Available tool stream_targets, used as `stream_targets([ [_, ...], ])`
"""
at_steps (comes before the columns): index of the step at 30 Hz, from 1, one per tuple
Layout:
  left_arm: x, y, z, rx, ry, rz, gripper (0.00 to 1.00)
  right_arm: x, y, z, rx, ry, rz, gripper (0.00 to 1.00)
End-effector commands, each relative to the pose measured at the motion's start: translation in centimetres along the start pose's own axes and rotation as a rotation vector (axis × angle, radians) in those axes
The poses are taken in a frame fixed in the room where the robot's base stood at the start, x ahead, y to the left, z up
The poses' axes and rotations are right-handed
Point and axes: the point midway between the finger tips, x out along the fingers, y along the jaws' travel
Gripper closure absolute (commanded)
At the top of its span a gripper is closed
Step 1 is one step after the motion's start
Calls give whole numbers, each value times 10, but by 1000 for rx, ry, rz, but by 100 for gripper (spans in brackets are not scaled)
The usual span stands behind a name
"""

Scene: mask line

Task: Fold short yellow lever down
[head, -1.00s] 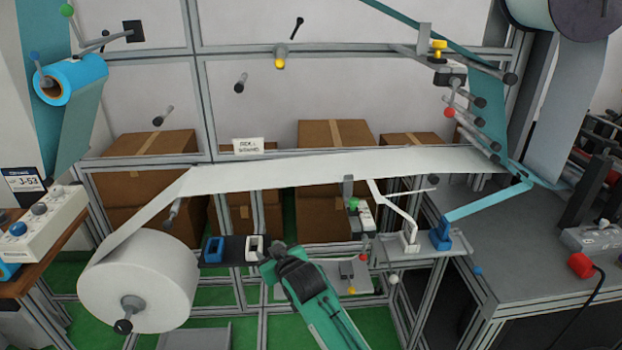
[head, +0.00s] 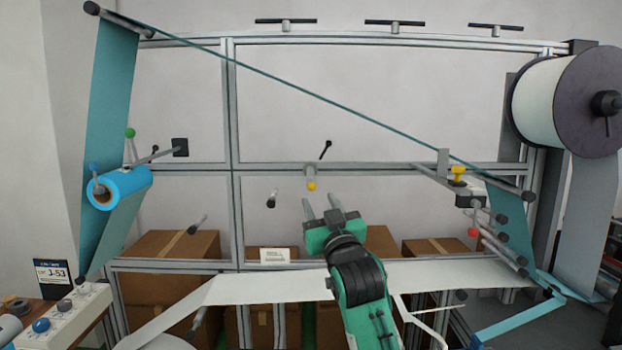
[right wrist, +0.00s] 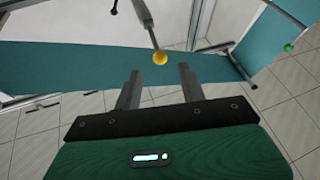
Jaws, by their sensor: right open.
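The short yellow lever (head: 312,186) is a grey stub with a yellow ball tip, mounted on the middle horizontal frame rail. In the right wrist view, its yellow ball (right wrist: 160,58) sits on a grey rod, just beyond and roughly between my fingertips. My right gripper (head: 317,203) is open and empty, with its fingers pointing up just below the ball in the head view. The right wrist view also shows the two fingers (right wrist: 158,74) apart, with a gap between them and nothing held. Contact with the lever is not visible. My left gripper is out of view.
A black-tipped lever (head: 325,149) and a grey peg (head: 271,199) are near the yellow lever. A separate yellow knob (head: 458,173) is on the right. A white web (head: 260,289) runs below, and a teal strand (head: 300,87) crosses above.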

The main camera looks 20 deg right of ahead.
Motion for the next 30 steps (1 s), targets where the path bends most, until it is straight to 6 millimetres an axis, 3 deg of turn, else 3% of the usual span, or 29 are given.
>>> stream_targets([
  [6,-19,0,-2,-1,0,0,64,45,0,-3,0,-3,0,59],
  [12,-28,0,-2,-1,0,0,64,72,0,-1,0,-2,0,59],
  [18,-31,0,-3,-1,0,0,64,83,0,0,0,-1,0,59],
  [26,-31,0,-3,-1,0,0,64,84,0,1,0,-1,0,59],
  [27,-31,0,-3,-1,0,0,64,84,0,1,0,-1,0,61],
  [30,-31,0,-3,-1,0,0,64,84,0,1,0,-1,0,80],
])
